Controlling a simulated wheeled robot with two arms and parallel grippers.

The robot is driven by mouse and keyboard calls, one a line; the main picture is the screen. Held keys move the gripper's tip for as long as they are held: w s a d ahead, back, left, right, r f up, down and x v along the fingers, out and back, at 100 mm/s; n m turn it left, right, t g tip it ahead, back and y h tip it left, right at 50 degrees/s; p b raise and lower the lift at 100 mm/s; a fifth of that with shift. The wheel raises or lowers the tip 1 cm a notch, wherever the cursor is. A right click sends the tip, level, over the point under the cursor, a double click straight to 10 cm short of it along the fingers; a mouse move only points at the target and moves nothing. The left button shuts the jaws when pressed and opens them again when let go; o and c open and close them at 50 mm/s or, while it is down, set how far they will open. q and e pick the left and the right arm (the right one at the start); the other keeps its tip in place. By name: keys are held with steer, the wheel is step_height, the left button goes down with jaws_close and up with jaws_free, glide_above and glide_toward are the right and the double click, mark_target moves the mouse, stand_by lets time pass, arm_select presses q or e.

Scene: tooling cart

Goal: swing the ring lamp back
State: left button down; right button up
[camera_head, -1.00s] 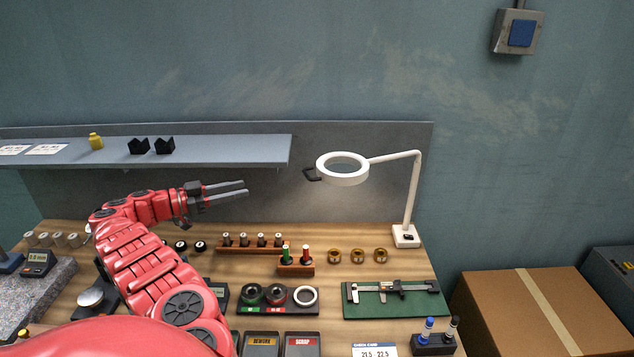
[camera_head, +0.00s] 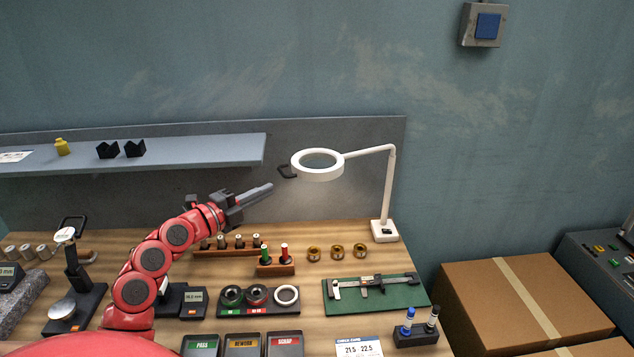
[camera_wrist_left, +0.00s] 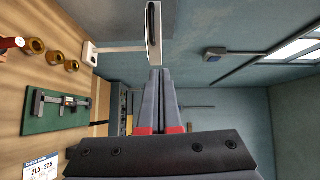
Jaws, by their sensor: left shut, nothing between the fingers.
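The white ring lamp (camera_head: 318,176) stands at the back right of the bench. Its ring hangs from an angled arm on a post (camera_head: 389,190) with a white base (camera_head: 384,231). A dark handle (camera_head: 287,171) sticks out from the left of the ring. My left gripper (camera_head: 270,187) is shut and empty, just left of and a little below the handle, apart from it in the head view. In the left wrist view the shut fingers (camera_wrist_left: 160,75) point toward the ring (camera_wrist_left: 154,32), seen edge-on; the handle cannot be made out there. My right gripper is not in view.
A grey shelf (camera_head: 200,153) runs along the back left. Below the lamp are brass rings (camera_head: 337,252), a rack with red and green pins (camera_head: 275,268), and a caliper on a green mat (camera_head: 375,296). Cardboard boxes (camera_head: 480,300) stand to the right.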

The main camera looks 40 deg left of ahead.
arm_select(q)
steer(key=w+d+f+m+h, duration=0.1)
steer(key=d+m+h, duration=0.1)
steer(key=d, duration=0.6)
steer(key=w+a+p, duration=0.1)
steer(key=w+p, duration=0.3)
steer(key=w, duration=0.7)
steer(key=shift+w+a+p, duration=0.15)
steer(key=shift+w+p, duration=0.05)
steer(key=shift+p, duration=0.1)
steer(key=shift+f, duration=0.1)
